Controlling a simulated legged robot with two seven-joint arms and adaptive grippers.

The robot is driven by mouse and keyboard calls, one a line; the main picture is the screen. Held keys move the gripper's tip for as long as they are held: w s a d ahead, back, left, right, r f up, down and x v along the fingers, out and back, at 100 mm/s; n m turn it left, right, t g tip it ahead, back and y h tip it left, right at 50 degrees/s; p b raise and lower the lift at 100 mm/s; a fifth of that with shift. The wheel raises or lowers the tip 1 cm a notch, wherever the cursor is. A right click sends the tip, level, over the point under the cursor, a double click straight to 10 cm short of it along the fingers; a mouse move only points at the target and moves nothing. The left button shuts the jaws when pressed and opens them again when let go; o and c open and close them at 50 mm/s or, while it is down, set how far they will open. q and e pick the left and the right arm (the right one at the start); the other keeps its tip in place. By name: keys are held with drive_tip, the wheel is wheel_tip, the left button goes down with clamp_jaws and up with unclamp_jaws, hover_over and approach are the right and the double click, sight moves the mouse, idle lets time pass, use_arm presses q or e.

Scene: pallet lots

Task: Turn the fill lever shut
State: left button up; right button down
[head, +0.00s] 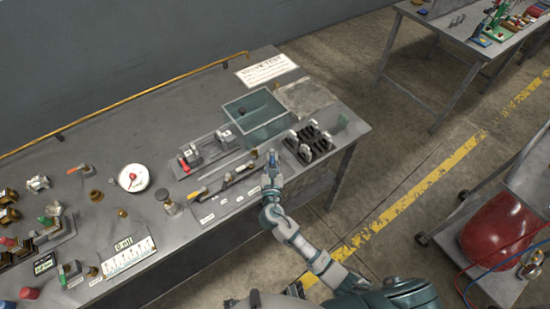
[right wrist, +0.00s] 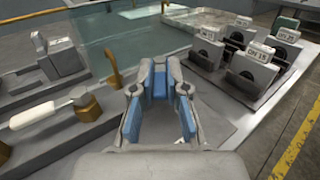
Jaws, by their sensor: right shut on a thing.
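My right gripper (head: 272,158) reaches over the front of the grey bench, at the right end of the valve rig (head: 222,188). In the right wrist view, my right gripper (right wrist: 163,68) has its blue-padded fingers close together near the front of the water tank, shut on what I take to be the fill lever. The fingers hide it, so its angle cannot be told. A thin brass-coloured upright piece (right wrist: 112,66) stands just left of the fingers. A white-handled lever (right wrist: 32,116) lies further left on a brass valve. My left gripper is not in view.
The water tank (head: 233,109) stands behind the gripper. A rack of labelled weights (head: 310,147) is close on the right. A gauge (head: 134,177) and several fittings crowd the bench's left. A red object (head: 496,231) sits on a cart at the right.

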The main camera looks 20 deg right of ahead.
drive_tip(key=m+g+h, duration=0.1)
drive_tip(key=h, duration=0.1)
drive_tip(key=a+m+g+h, duration=0.1)
drive_tip(key=m+h, duration=0.1)
drive_tip(key=m+g+h, duration=0.1)
drive_tip(key=h, duration=0.1)
drive_tip(key=shift+w+a+f+m+h, duration=0.2)
drive_tip(key=shift+w+a+m+h, duration=0.1)
drive_tip(key=shift+a+h, duration=0.1)
drive_tip(key=shift+g, duration=0.4)
drive_tip(key=c, duration=1.2)
unclamp_jaws()
drive_tip(key=shift+w, duration=0.1)
drive_tip(key=shift+r, duration=5)
